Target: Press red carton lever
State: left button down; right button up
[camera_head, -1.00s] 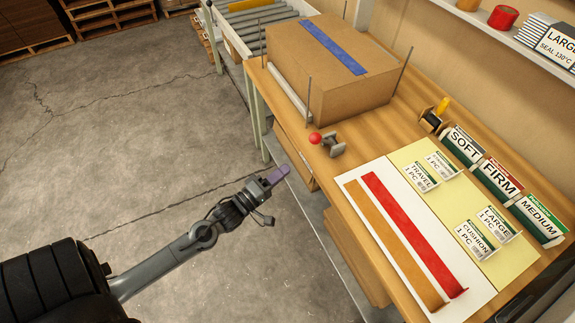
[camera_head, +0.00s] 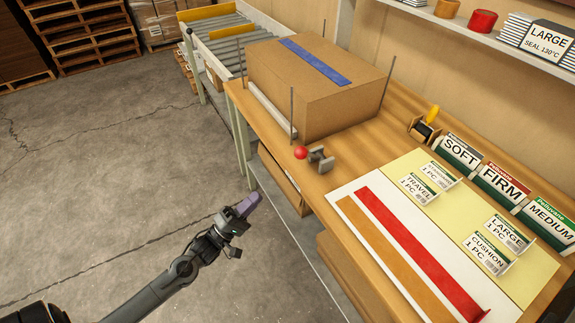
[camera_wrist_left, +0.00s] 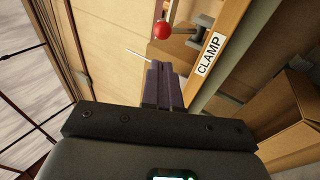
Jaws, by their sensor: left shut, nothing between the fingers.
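The lever's red ball knob (camera_head: 300,152) stands at the table's near left edge, beside a grey clamp bracket (camera_head: 320,160). A large brown carton (camera_head: 340,105) with a blue strip on top sits just behind it. My left gripper (camera_head: 249,203) is shut and empty, out over the floor in front of the table edge, apart from the knob. In the left wrist view, the shut purple fingers (camera_wrist_left: 162,84) point toward the table side, with the red knob (camera_wrist_left: 162,30) beyond them and a "CLAMP" label (camera_wrist_left: 209,54) to the right. My right gripper is not in view.
On the table (camera_head: 285,165) lie a red strip (camera_head: 415,250), an orange strip (camera_head: 395,265) and small label cards. Thin upright rods stand around the carton. A roller conveyor (camera_head: 225,45) is at the back left. Open floor lies left of the table.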

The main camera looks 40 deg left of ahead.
pick_arm(q)
jog(key=b, duration=0.4)
send_near(311, 156)
jog(key=r, duration=0.1)
jog(key=w+r, duration=0.1)
jog(key=r, duration=0.1)
jog(key=a+r, duration=0.1)
jog(key=r, duration=0.1)
jog(key=shift+w, duration=0.2)
jog(key=shift+r+p, duration=0.1)
jog(key=shift+p, duration=0.2)
